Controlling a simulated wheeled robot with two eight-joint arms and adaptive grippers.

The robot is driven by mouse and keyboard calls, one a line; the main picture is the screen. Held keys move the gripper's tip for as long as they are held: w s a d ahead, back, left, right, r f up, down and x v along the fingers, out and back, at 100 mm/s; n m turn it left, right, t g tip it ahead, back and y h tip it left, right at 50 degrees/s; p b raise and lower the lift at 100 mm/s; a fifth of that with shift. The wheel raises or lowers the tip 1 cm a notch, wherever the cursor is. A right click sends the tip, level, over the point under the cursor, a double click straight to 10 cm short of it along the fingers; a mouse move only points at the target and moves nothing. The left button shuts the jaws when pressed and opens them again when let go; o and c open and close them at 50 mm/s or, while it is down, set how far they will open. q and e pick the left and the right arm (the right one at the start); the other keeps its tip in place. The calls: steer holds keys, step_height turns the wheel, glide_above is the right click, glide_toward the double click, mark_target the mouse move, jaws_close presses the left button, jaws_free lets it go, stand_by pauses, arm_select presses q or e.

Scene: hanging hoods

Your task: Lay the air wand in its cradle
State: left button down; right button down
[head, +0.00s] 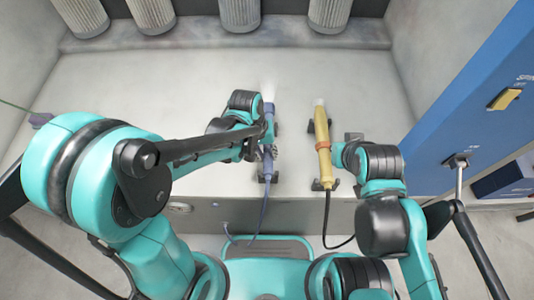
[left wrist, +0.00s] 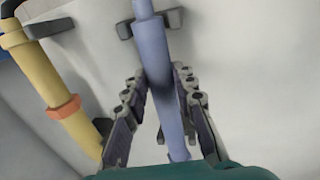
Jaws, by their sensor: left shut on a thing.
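A slim purple-blue wand (head: 268,125) lies lengthwise above a pair of dark cradle brackets on the pale worktop; a faint pale haze shows at its far tip. My left gripper (head: 264,150) is shut on its middle. In the left wrist view the wand (left wrist: 155,60) runs between the fingers of my left gripper (left wrist: 160,90). It passes over a grey cradle bracket (left wrist: 172,18); I cannot tell whether it touches it. A yellow wand (head: 323,150) with an orange band lies on a second pair of brackets to the right. My right gripper's fingers are not visible.
My right arm is close beside the yellow wand. A blue cabinet (head: 470,95) stands at right. Grey ribbed hoods (head: 239,14) hang at the back. The worktop (head: 130,85) behind my left arm is clear.

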arm_select(q)
steer(key=c, duration=1.2)
jaws_free()
steer(key=shift+f, duration=0.15)
steer(key=a+r+t+p, duration=0.3)
steer(key=a+r, duration=0.6)
steer(key=r, duration=0.4)
steer(key=shift+s+a+r+t+y+b, duration=0.1)
steer(key=shift+s+a+r+t+y, duration=0.45)
steer(key=shift+a, duration=0.85)
steer(key=shift+s+a+r+t+y+b, duration=0.15)
steer(key=shift+s+a+r+t, duration=0.35)
steer(key=shift+s+a+t, duration=0.6)
steer(key=shift+s+a+r+t+y+b, duration=0.1)
steer(key=shift+s+a+r+t+y, duration=0.4)
steer(key=shift+s+a, duration=0.85)
